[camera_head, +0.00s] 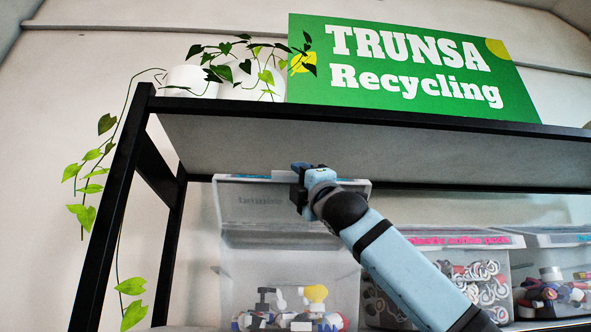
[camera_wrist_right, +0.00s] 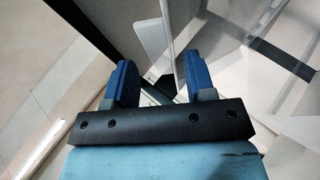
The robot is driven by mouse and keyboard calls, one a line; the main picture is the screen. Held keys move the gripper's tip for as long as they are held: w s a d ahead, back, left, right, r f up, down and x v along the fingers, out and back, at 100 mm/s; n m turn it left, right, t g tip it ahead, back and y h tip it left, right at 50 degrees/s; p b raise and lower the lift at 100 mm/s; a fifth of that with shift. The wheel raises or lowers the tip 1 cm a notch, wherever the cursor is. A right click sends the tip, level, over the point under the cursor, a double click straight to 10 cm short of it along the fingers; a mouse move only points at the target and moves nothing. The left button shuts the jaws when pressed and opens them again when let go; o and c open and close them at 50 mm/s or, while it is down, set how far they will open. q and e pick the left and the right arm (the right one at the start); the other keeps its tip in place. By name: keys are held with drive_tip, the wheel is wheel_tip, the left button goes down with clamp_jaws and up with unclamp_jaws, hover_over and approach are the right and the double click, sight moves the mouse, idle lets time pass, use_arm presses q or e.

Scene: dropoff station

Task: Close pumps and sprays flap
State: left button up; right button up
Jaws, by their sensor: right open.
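The pumps and sprays bin (camera_head: 240,280) is a clear box at the left of the shelf, with pump and spray heads (camera_head: 315,294) inside. Its clear flap (camera_head: 250,205) stands raised and open above the bin, with faint lettering seen through it. My right gripper (camera_head: 300,172) is open near the flap's upper edge, right of its middle, and overlaps it in the head view. In the right wrist view the two blue fingers (camera_wrist_right: 160,75) are apart, and a pale panel edge shows beyond them. I cannot tell whether they touch the flap. My left gripper is not in view.
A black-framed shelf board (camera_head: 380,150) runs close above the flap. Two more clear bins stand to the right, one with a pink label (camera_head: 465,240), one with mixed items (camera_head: 552,291). A green sign (camera_head: 410,70) and trailing plants (camera_head: 92,170) are on and beside the shelf.

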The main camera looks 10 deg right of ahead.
drive_tip(key=shift+x, duration=1.2)
drive_tip(key=shift+f, duration=0.1)
clamp_jaws()
drive_tip(key=shift+f, duration=0.45)
wheel_tip(320, 180, down, 11)
drive_tip(key=n+y+b, duration=0.1)
drive_tip(key=y+b, duration=0.1)
drive_tip(key=b, duration=0.3)
drive_tip(key=shift+w+f+n+b, duration=0.2)
drive_tip(key=shift+n+b, duration=0.1)
drive_tip(key=shift+b, duration=0.05)
